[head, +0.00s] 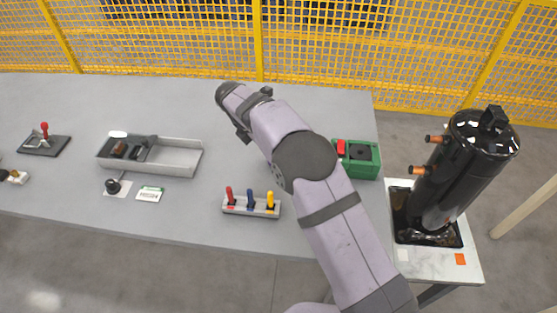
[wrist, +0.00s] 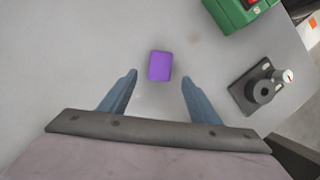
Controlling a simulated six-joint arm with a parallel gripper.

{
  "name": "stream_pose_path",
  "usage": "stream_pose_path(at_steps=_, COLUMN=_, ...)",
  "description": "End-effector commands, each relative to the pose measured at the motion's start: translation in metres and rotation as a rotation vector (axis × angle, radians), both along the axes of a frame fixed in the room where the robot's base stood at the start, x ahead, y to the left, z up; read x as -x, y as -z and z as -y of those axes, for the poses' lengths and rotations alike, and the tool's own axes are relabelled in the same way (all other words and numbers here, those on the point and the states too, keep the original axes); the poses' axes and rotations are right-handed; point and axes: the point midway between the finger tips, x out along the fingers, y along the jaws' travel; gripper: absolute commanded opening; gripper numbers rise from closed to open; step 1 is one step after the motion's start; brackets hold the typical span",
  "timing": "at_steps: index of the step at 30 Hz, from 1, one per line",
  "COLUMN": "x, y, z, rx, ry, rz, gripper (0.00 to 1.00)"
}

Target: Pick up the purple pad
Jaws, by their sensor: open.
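The purple pad (wrist: 160,66) is a small rounded rectangle lying flat on the grey table in the wrist view. It sits just beyond the fingertips of my gripper (wrist: 159,78), roughly centred between them. The two blue-grey fingers are spread apart with nothing between them. How far the fingertips are above the table is hard to tell. In the head view the pad does not show; my arm probably hides it.
A green box (head: 358,158) and a dark block with a round knob (wrist: 262,90) stand to the right. A rack of coloured handles (head: 250,205), a grey tray (head: 178,157) and a black compressor (head: 462,170) also stand around. Yellow mesh fencing (head: 330,40) runs behind the table.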

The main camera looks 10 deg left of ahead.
Motion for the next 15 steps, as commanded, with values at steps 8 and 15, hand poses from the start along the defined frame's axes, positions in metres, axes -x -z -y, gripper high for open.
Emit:
stream_pose_path(at_steps=8, x=-0.003, y=0.010, z=0.004, rx=-0.001, ry=0.002, rz=0.001, gripper=0.57)
stream_pose_path(at_steps=15, x=-0.009, y=0.030, z=0.011, rx=0.002, ry=0.003, rz=-0.004, gripper=0.57)
